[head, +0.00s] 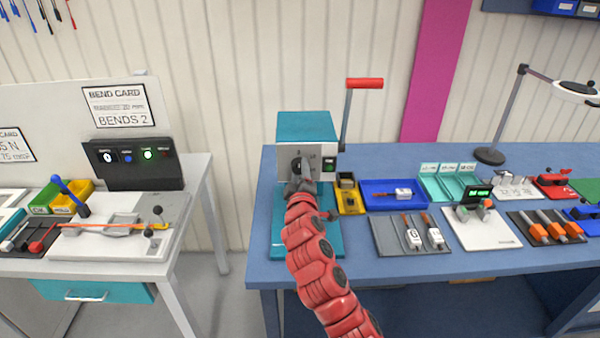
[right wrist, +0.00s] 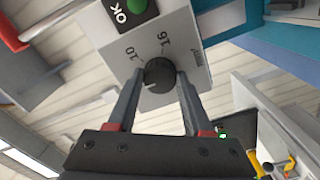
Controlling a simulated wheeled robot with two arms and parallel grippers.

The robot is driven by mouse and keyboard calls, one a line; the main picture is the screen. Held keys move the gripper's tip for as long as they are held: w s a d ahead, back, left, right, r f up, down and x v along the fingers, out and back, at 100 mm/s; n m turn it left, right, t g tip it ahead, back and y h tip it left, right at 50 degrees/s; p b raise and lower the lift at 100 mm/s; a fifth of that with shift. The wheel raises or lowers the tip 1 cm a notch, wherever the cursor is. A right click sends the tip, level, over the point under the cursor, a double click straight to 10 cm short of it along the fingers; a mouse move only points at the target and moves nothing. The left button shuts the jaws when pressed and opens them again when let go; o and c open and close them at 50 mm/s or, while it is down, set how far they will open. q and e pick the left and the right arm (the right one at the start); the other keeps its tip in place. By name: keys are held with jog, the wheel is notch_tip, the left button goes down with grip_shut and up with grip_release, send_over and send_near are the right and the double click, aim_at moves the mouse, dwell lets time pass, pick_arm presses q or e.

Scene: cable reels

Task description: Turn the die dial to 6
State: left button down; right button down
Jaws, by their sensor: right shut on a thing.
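The die dial is a dark round knob (right wrist: 159,76) on the pale front plate (right wrist: 182,38) of the teal crimping machine (head: 305,127). In the right wrist view the numbers 10 and 16 show on the plate around it; the number 6 is not visible there. My right gripper (right wrist: 159,88) has its two fingers on either side of the knob and is shut on it. In the head view the red right arm reaches up to the plate, and the gripper partly covers the dial (head: 297,166). My left gripper is not in view.
A lever with a red handle (head: 364,83) rises at the machine's right. A green OK light (head: 329,164) is beside the dial. A yellow bin (head: 349,200), a blue tray (head: 378,204) and a grey tray (head: 392,249) lie to the right on the blue bench.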

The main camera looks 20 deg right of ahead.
jog(key=shift+c, duration=1.6)
grip_release()
jog(key=p+v, duration=0.3)
jog(key=v, duration=1.4)
jog(key=shift+s, duration=0.2)
jog(key=shift+a, duration=0.1)
